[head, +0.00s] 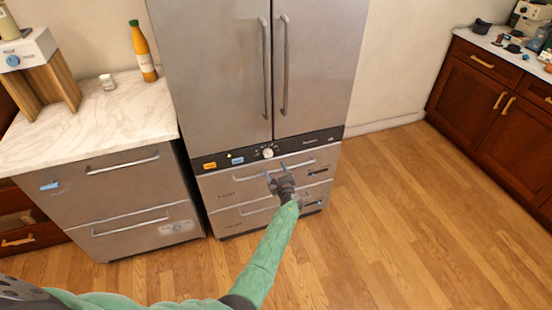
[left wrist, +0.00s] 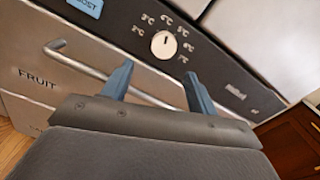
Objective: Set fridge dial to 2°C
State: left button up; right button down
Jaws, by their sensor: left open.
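The fridge dial (head: 268,153) is a small white round knob on the dark strip between the fridge doors and drawers. In the left wrist view the dial (left wrist: 164,45) is ringed by °C marks, with the lowest numbers on its left side. A small dark mark on the knob points roughly up in that view; the exact setting is too small to tell. My left gripper (head: 278,173) is open and empty, with blue fingers (left wrist: 157,72) apart. It is in front of the upper drawer, just below the dial, and seems not to touch it. My right gripper is not in view.
The fridge (head: 215,75) has two upright door handles above the strip. A drawer handle (left wrist: 85,68) runs just below the dial, close to my fingers. A counter (head: 95,125) with a bottle (head: 143,52) stands left. Wooden floor (head: 400,220) is clear to the right.

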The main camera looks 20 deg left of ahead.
aim_at(269, 156)
pick_arm(q)
jog(key=w+a+m, duration=0.1)
jog(key=w+a+m+b, duration=0.1)
jog(key=w, duration=0.1)
jog(key=w+a+m+b, duration=0.1)
jog(key=w, duration=0.1)
jog(key=shift+w+a+r, duration=0.1)
jog(key=shift+w+a, duration=0.1)
jog(key=shift+a, duration=0.1)
jog(key=shift+w+a+r+b, duration=0.1)
jog(key=shift+w+a+b, duration=0.25)
jog(key=shift+w+b, duration=0.15)
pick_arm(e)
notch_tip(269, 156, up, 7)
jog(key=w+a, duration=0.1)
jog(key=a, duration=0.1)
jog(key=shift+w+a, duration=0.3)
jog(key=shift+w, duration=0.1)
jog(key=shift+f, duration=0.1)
pick_arm(q)
jog(key=c, duration=1)
